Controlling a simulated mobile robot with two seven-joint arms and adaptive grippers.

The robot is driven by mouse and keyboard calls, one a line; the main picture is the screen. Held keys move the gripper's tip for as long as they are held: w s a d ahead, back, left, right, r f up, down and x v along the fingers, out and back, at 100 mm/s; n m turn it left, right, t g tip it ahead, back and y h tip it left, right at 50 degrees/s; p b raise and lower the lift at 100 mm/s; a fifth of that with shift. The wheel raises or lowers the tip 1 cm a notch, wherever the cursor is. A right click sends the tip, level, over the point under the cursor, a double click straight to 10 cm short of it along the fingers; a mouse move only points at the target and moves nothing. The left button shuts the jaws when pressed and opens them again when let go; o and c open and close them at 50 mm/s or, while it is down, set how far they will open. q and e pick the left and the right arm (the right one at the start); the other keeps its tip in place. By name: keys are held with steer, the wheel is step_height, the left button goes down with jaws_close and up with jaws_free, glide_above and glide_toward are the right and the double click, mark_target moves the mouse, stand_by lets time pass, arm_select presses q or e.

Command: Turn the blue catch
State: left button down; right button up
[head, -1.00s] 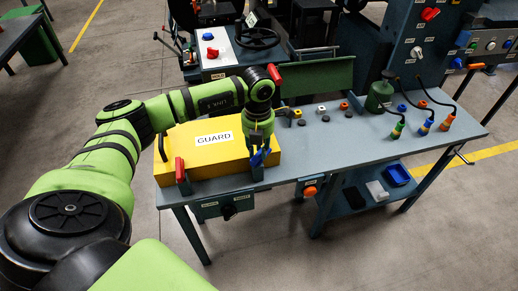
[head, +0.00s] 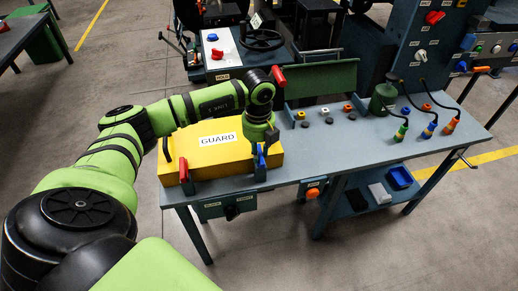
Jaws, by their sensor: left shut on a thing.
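The yellow guard (head: 215,160), marked GUARD, lies on the left part of the grey-blue bench. The blue catch (head: 261,159) is at the guard's front right corner and stands about upright. A red catch (head: 183,169) stands upright at the front left corner. My left gripper (head: 264,148) reaches down from above and is shut on the blue catch; its fingers partly hide it. My right gripper is not in view.
A red handle (head: 279,77) rises behind my left wrist. A green panel (head: 320,80) stands along the bench's back edge. Several coloured buttons and a dark green pot (head: 382,97) with cables are to the right. The bench top's front middle is clear.

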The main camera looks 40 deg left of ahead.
arm_select(q)
steer(key=shift+n, duration=0.4)
steer(key=c, duration=1)
jaws_free()
steer(key=shift+c, duration=0.2)
step_height(320, 180, up, 12)
